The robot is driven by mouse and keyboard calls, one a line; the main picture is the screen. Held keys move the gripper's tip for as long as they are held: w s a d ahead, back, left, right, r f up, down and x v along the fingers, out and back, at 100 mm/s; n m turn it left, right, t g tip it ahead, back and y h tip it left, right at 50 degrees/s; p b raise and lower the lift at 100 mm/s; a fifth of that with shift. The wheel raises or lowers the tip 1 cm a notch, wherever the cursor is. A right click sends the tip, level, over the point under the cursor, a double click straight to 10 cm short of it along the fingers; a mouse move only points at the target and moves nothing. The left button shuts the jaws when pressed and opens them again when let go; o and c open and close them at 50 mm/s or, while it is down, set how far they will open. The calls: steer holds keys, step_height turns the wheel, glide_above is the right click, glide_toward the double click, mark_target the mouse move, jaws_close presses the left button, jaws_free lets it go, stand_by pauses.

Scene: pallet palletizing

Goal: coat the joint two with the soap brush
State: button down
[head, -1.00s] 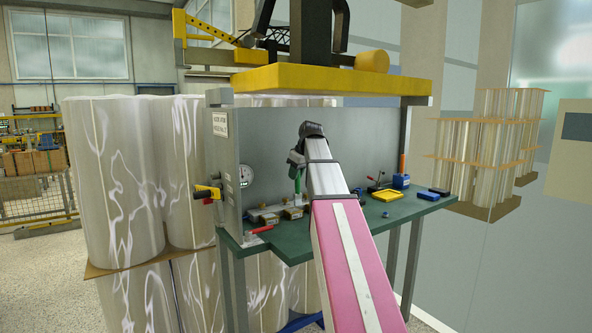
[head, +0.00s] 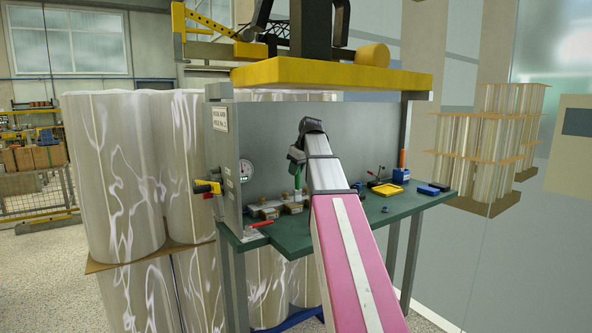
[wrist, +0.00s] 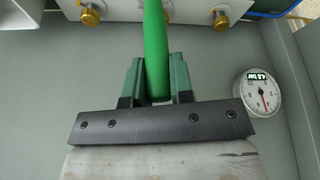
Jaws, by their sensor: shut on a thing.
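My gripper (wrist: 156,85) is shut on the green handle of the soap brush (wrist: 157,40) in the wrist view. The brush handle points up out of the picture there, and its bristle end is out of sight. In the head view the green brush (head: 297,172) hangs below my gripper (head: 298,160), over the left part of the bench. Several brass joints (wrist: 90,17) stand in a row on a pale block at the top of the wrist view. In the head view the row of fittings (head: 268,212) sits on the bench, partly hidden by my arm. I cannot tell which is joint two, nor whether the brush touches one.
The green bench (head: 400,207) has a grey back panel and a pressure gauge (head: 246,170). A yellow-handled valve (head: 207,187) is on the left side. A red-handled tool (head: 258,223) lies at the front left. A yellow tray (head: 387,190) and blue container (head: 401,176) stand at right.

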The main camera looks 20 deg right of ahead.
steer(key=shift+f, duration=0.5)
steer(key=shift+a, duration=0.15)
steer(key=shift+d, duration=0.2)
stand_by(1.9)
